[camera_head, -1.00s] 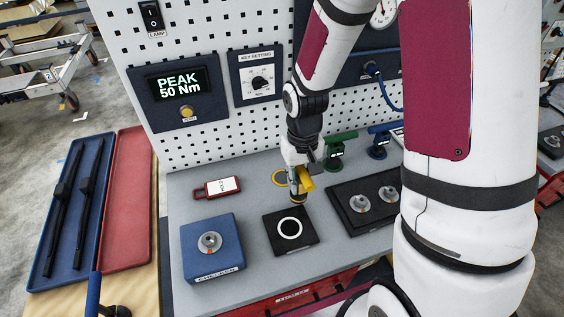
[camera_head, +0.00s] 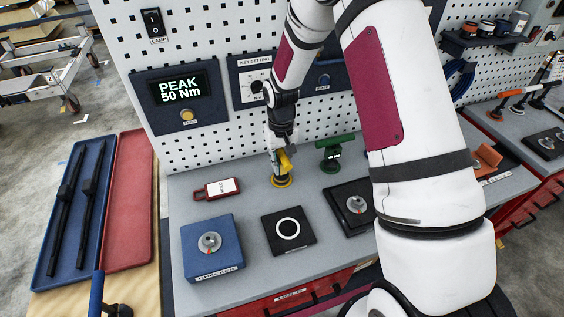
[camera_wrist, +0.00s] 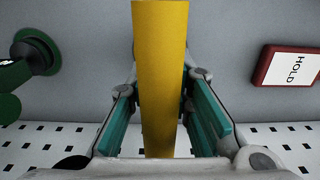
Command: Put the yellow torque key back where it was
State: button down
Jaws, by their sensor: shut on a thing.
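The yellow torque key (camera_head: 286,162) is in my gripper (camera_head: 282,152), upright over the yellow ring (camera_head: 283,182) on the grey bench. Its lower end meets the ring in the picture; I cannot tell whether it rests on the bench. In the wrist view the yellow handle (camera_wrist: 161,75) runs between the teal finger pads of my gripper (camera_wrist: 165,110), which is shut on it. The handle hides what lies directly beneath it there.
A green key (camera_head: 331,150) stands just right of the ring, also in the wrist view (camera_wrist: 37,52). A red-framed HOLD tag (camera_head: 218,188) lies to the left. A black pad with a white ring (camera_head: 303,246) and a blue block (camera_head: 212,262) are in front. The pegboard rises close behind.

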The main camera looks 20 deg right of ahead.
jog(key=shift+f, duration=0.25)
jog(key=c, duration=1.4)
grip_release()
jog(key=shift+c, duration=0.2)
jog(key=shift+r, duration=0.1)
notch_tip(320, 180, up, 12)
jog(key=shift+f+b, duration=0.15)
jog(key=shift+b, duration=0.85)
jog(key=s+r+t, duration=0.3)
jog(key=s+r, duration=0.7)
jog(key=r, duration=0.5)
jog(key=s+r+t, duration=0.1)
jog(key=s+r, duration=0.1)
jog(key=s, duration=0.6)
jog(key=s+r+t, duration=0.1)
jog(key=s+r, duration=0.2)
jog(key=s, duration=0.4)
jog(key=shift+s+r+t, duration=0.3)
jog(key=shift+s, duration=0.1)
